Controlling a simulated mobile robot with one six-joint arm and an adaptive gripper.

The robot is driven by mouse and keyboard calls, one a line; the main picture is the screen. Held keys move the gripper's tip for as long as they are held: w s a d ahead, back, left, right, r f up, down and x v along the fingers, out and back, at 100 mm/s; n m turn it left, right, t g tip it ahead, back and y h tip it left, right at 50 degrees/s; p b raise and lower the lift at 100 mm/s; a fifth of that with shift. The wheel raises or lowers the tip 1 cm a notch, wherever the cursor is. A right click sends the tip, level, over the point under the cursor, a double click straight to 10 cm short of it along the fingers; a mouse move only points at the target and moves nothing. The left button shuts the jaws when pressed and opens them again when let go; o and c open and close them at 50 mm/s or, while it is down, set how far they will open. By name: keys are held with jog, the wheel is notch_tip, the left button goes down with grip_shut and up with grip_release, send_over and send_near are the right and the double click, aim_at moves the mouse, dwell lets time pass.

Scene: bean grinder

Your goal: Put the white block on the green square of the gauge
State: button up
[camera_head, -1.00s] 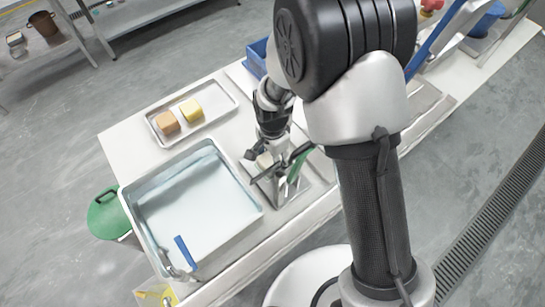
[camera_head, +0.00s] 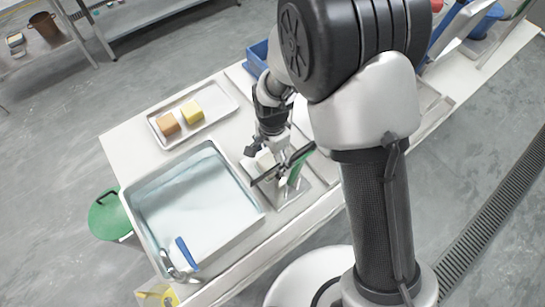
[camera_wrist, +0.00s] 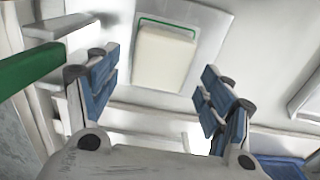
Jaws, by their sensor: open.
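The white block (camera_wrist: 162,58) lies on a pale plate of the gauge (camera_wrist: 215,22), inside the thin green outline of the green square (camera_wrist: 165,20). The green line shows along its far side and part of its right side; the near side of the square is hidden by the block. My gripper (camera_wrist: 160,100) is open, its blue-padded fingers on either side of the view and apart from the block, which lies beyond the fingertips. In the head view the block (camera_head: 265,159) is small and partly hidden by my gripper (camera_head: 275,168).
A green bar (camera_wrist: 35,65) stands close at the left of the wrist view. In the head view, a large basin (camera_head: 140,195) is left of the gripper, and a tray (camera_head: 220,116) with a brown block (camera_head: 167,124) and a yellow block (camera_head: 191,111) lies behind.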

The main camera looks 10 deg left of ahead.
aim_at(273, 159)
notch_tip(273, 159, up, 10)
jog(key=p, duration=0.2)
jog(key=shift+f, duration=0.25)
jog(key=shift+r+p, duration=0.1)
jog(key=shift+p, duration=0.2)
